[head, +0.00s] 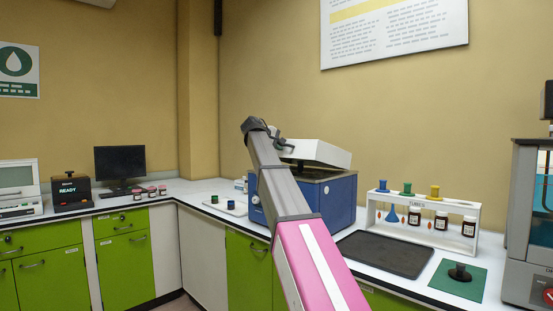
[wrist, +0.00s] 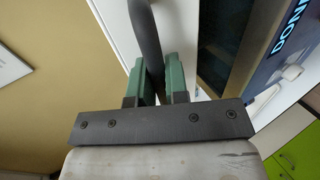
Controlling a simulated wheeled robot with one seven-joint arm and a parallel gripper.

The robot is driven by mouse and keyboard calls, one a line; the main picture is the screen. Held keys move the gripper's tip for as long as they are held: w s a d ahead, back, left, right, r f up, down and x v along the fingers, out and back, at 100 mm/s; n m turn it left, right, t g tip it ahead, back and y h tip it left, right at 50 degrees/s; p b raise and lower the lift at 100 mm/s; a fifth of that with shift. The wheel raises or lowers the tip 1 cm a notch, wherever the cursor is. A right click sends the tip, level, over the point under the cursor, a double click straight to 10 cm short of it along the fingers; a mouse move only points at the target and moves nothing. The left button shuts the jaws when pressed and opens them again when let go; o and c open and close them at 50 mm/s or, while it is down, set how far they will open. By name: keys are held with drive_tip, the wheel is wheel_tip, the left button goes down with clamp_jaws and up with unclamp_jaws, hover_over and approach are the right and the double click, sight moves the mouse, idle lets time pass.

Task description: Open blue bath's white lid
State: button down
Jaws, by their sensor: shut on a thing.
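The blue bath (head: 335,202) stands on the counter in the corner, partly hidden behind my arm. Its white lid (head: 320,152) is raised and tilted, with a gap showing between it and the bath's dark top. My gripper (head: 279,139) is at the lid's left end. In the wrist view my gripper's green fingers (wrist: 155,78) are shut on the lid's dark handle (wrist: 145,35). The white lid (wrist: 118,28) and the blue bath (wrist: 285,58) with white lettering also show there.
To the bath's right are a dark tray (head: 385,254), a white rack (head: 425,207) with bottles and coloured stoppers, and a green mat (head: 458,279) with a dark object. Small jars on a white tray (head: 228,206) lie left of the bath. The wall is close behind.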

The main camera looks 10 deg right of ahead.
drive_tip(key=w+d+r, duration=0.1)
drive_tip(key=r, duration=0.2)
drive_tip(key=w+d+r+g+y, duration=0.1)
drive_tip(key=r, duration=0.1)
drive_tip(key=w+d+r+y, duration=0.1)
drive_tip(key=r, duration=0.2)
drive_tip(key=shift+w+d+r+g, duration=0.1)
drive_tip(key=shift+d+r+g, duration=0.25)
drive_tip(key=shift+g, duration=0.05)
drive_tip(key=w+d+r, duration=0.6)
drive_tip(key=w+d, duration=0.1)
drive_tip(key=d, duration=0.3)
drive_tip(key=w+d+r, duration=0.7)
drive_tip(key=w+d, duration=0.1)
drive_tip(key=d, duration=0.3)
drive_tip(key=shift+d, duration=0.1)
drive_tip(key=c, duration=1.1)
unclamp_jaws()
drive_tip(key=shift+c, duration=0.2)
drive_tip(key=shift+s, duration=0.1)
